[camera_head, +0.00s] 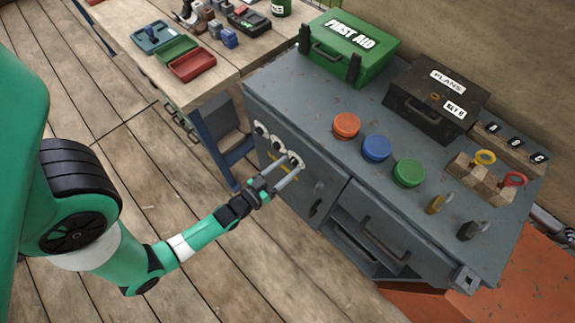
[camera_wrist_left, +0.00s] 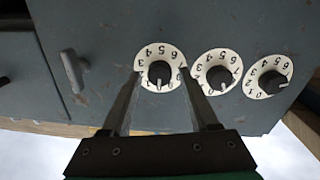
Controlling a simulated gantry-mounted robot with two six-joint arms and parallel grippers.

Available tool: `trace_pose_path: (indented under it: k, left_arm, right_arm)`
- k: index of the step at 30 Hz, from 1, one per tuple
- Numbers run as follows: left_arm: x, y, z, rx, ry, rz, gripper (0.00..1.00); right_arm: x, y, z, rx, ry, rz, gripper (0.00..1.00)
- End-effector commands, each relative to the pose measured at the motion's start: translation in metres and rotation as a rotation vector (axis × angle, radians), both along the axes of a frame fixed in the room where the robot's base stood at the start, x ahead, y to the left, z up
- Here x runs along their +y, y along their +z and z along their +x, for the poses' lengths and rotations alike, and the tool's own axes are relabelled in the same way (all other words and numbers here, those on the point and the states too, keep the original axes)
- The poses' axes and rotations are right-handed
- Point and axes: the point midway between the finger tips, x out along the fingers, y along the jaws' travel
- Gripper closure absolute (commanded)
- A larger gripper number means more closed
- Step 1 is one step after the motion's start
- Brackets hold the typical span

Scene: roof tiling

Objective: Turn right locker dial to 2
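The locker front carries three white numbered dials with black knobs. In the left wrist view, which looks upside down, the right locker dial (camera_wrist_left: 159,70) is leftmost, with the middle dial (camera_wrist_left: 215,72) and left dial (camera_wrist_left: 268,77) beside it. Its knob's pale mark points to the bottom of that view; the digit there is too small to read. My left gripper (camera_wrist_left: 160,73) is open, its fingers on either side of this dial's knob; contact cannot be told. In the head view the left gripper (camera_head: 287,172) is at the locker front, partly covering this dial. My right gripper is not in view.
The grey locker (camera_head: 300,110) has a door handle (camera_wrist_left: 73,71) beside the dials and a drawer (camera_head: 375,235). On top stand a green first aid box (camera_head: 348,45), a black box (camera_head: 435,97), coloured buttons (camera_head: 376,148) and padlocks. A workbench (camera_head: 225,55) stands behind left.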

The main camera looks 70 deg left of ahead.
Motion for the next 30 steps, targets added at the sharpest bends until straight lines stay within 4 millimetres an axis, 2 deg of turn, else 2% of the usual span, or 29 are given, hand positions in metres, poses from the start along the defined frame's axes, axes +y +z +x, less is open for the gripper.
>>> trace_pose_path:
  k: [1, 9, 20, 30]
  left_arm:
    - [-0.0001, 0.0001, 0.0, 0.0, 0.0, 0.0, 0.51]
    - [-0.0001, 0.0002, 0.0, -0.001, 0.0, 0.0, 1.0]
    - [-0.0001, 0.0005, 0.0001, 0.01, 0.0, 0.02, 1.0]
    - [-0.0001, 0.0013, 0.0002, 0.09, 0.0, 0.172, 1.0]
  right_arm:
    - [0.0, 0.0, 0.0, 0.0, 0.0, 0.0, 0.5]
    - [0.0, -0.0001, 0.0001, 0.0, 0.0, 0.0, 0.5]
    - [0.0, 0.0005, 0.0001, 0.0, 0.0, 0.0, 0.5]
    - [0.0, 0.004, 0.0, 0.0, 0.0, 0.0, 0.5]
